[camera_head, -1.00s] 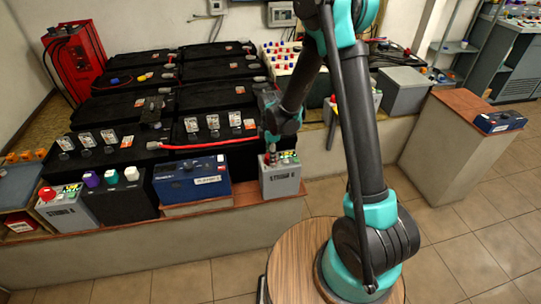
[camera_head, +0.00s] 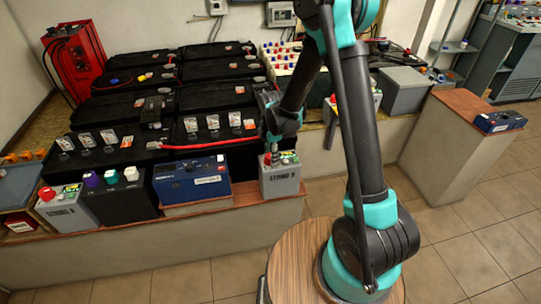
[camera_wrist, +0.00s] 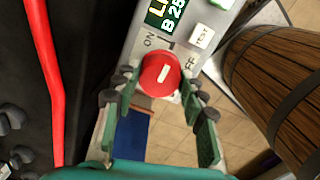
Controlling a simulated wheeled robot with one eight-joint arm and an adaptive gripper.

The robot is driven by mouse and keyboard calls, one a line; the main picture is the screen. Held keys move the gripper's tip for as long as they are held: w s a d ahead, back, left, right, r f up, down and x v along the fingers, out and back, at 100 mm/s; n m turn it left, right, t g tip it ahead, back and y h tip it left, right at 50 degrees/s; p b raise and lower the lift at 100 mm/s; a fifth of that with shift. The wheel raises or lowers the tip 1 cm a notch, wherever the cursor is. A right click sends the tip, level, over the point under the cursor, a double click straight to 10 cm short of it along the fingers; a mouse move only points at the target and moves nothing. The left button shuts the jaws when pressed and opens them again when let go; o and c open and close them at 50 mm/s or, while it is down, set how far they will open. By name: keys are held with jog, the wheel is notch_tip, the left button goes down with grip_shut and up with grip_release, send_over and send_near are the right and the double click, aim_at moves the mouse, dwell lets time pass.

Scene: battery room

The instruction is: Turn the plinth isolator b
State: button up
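My gripper (camera_wrist: 160,88) is open, with one finger on each side of the red knob. Small gaps seem to show between the fingertips and the knob; I cannot tell whether either touches. In the head view my gripper (camera_head: 281,157) is right above the box and mostly hidden by my wrist.
A blue case (camera_head: 192,181) stands close left of the box. Black batteries (camera_head: 220,95) with a red cable (camera_head: 195,145) lie behind. A second grey box with a red knob (camera_head: 62,208) stands at far left. Tiled floor (camera_head: 150,280) is free in front.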

jog(key=o, duration=0.4)
jog(key=shift+c, duration=0.2)
notch_tip(320, 180, up, 12)
jog(key=shift+s, duration=0.2)
jog(key=shift+d, duration=0.1)
dwell(0.4)
jog(key=s+d+m+t, duration=0.3)
jog(key=s+d+m, duration=1.6)
jog(key=d+m, duration=0.4)
jog(key=shift+d+m+t, duration=0.2)
jog(key=shift+m+t, duration=0.1)
jog(key=shift+t, duration=0.1)
jog(key=shift+w+f, duration=0.1)
